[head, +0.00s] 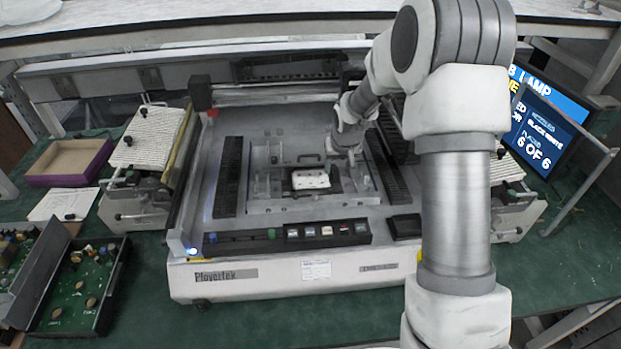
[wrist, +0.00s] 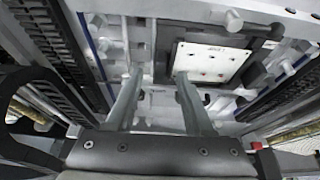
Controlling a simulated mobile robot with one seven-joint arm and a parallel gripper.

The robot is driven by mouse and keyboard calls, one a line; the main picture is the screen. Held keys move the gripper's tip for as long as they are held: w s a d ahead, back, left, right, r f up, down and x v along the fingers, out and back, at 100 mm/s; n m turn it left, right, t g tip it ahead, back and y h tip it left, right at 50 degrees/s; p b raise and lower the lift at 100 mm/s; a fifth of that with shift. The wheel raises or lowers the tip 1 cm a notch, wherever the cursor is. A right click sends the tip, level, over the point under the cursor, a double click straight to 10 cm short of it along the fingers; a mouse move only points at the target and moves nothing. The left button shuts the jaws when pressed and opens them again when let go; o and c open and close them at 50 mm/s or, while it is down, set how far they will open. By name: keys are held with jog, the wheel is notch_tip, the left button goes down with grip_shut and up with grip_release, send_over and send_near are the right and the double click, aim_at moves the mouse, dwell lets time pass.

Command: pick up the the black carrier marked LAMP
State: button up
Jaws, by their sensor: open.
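A black carrier (head: 334,184) lies in the middle of the machine bed, with a white plate (head: 310,179) on top. In the wrist view the white plate (wrist: 208,63) has several small holes and tiny lettering too small to read. A dark edge of the carrier (wrist: 257,68) shows beside it. I cannot read LAMP on the carrier. My gripper (head: 333,151) is above the bed, just behind and right of the plate in the head view. In the wrist view my gripper (wrist: 159,74) is open and empty, its fingers left of and below the plate, apparently apart from it.
Dark rails (head: 230,178) flank the bed, with a button panel (head: 287,235) in front. A screen (head: 545,125) at right shows LAMP and 6 OF 6. Green bench is clear in front.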

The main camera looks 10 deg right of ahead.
jog(key=shift+x, duration=1.1)
grip_shut()
